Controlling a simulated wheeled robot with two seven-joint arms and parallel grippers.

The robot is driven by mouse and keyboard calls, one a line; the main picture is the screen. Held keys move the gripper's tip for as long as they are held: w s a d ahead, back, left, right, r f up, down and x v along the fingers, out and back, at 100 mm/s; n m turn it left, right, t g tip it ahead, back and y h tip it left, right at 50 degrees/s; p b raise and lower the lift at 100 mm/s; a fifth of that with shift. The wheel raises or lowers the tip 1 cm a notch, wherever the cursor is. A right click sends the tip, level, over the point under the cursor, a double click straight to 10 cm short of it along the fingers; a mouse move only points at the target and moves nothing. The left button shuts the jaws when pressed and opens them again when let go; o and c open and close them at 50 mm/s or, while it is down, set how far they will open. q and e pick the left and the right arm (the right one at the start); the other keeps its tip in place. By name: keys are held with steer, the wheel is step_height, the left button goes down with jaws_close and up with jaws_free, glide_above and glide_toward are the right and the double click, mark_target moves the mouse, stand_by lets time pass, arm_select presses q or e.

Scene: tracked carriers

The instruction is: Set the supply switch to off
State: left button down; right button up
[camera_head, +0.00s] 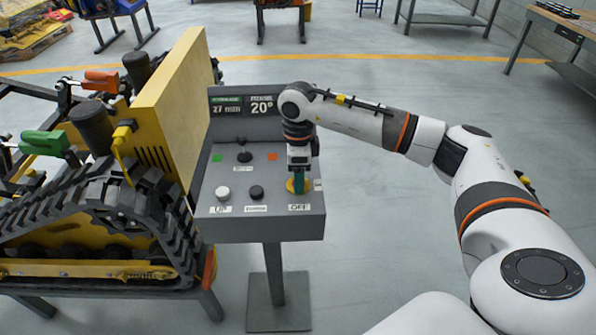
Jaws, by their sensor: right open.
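The grey control box (263,231) stands on a post in the middle of the view. At the right of its sloped panel is a switch with a round yellow base (290,186). An OFF label (299,207) lies just below it, and a small pale label sits at its right. My right gripper (299,187) points down right over this switch, with a teal part showing at its tip. It hides most of the switch, so I cannot tell how the switch is turned or whether the fingers touch it. My left gripper is not in view.
The panel also bears a white knob (223,193), a black knob (256,192), a small black lever (244,156), and green and orange squares. A display (244,105) stands behind. A yellow tracked carrier (168,105) stands close at left.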

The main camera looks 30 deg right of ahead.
step_height(320, 180, up, 12)
steer(key=b, duration=0.2)
